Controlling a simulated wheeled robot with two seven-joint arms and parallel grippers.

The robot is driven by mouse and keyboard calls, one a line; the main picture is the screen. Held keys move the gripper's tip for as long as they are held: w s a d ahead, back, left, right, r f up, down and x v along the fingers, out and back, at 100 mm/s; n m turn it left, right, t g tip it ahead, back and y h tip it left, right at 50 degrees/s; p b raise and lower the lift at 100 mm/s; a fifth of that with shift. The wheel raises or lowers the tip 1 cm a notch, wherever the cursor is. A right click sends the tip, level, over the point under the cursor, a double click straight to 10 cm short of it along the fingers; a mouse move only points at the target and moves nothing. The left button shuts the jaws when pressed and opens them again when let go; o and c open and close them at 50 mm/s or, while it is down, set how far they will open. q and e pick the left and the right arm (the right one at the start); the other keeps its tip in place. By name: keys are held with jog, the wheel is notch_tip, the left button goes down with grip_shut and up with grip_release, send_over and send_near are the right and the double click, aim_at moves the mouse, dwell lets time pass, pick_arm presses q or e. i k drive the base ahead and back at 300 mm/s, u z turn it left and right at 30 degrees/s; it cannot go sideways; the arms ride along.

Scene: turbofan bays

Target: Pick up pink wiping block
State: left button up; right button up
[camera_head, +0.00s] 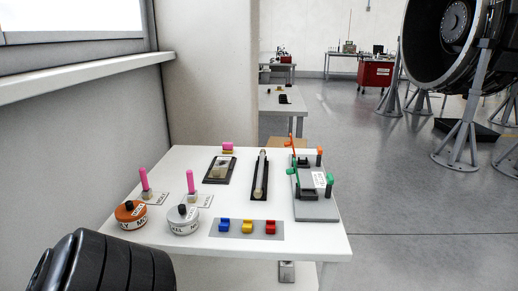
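A small pink block (228,146) sits at the back edge of the white table (290,238), with a yellowish layer under it. It is upright and nothing touches it from the sides. Two pink posts (144,180) (190,183) stand on small labelled plates at the table's left side. Neither of my grippers shows in the head view. A black ribbed part, which looks like one of my arm links, fills the lower left corner.
An orange round container (130,213) and a white one (183,219) stand front left. Blue, yellow and red pieces (247,227) lie on a grey strip. Black trays (219,170) (260,177) and a grey fixture (317,207) with green parts stand behind. A wall borders the left; floor is open right.

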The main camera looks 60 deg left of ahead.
aim_at(228, 147)
jog(key=i, duration=2.85)
jog(key=u, duration=1.75)
jog(key=i, duration=3.3)
jog(key=u, duration=3.05)
